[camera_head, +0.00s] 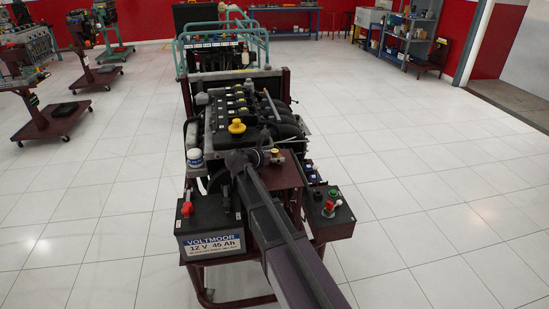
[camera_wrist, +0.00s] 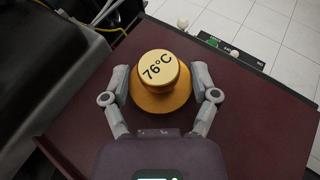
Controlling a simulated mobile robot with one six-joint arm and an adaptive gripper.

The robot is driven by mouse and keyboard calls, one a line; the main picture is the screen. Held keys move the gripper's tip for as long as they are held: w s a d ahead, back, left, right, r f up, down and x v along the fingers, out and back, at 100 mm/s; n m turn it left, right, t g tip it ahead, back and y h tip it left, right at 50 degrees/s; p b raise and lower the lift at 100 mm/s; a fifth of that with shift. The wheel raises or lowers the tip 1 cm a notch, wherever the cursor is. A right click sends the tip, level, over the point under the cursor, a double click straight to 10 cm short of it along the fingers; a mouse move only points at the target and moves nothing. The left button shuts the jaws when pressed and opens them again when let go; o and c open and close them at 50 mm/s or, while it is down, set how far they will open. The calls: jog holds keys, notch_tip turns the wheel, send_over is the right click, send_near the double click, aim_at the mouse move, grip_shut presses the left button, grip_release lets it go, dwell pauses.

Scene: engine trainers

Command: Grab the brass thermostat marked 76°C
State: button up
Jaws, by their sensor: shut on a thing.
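The brass thermostat (camera_wrist: 160,100) shows in the middle of the wrist view. It is a round golden piece with a wide flange and a pale top marked 76°C. It is upright over a dark red flat surface (camera_wrist: 240,140); I cannot tell whether it touches that surface. My gripper (camera_wrist: 162,92) is shut on it, with one grey finger against each side of the flange. In the head view the thermostat (camera_head: 276,153) is a small golden spot beside the end of my arm, and my gripper (camera_head: 248,158) is partly hidden by the arm.
The engine (camera_head: 240,110) stands just behind the red shelf. A battery (camera_head: 210,228) labelled VOLTMOOR is at the left front, and a control box (camera_head: 328,212) with a green knob is at the right.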

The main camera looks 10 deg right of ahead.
aim_at(275, 151)
jog(key=shift+r, duration=0.2)
notch_tip(275, 151, up, 4)
jog(key=p, duration=0.4)
jog(key=shift+f, duration=0.1)
jog(key=s+a, duration=0.2)
jog(key=s, duration=0.5)
jog(key=s+a+p, duration=0.1)
jog(key=s+a, duration=0.2)
jog(key=s, duration=0.5)
jog(key=shift+r, duration=0.4)
jog(key=shift+a+r, duration=0.1)
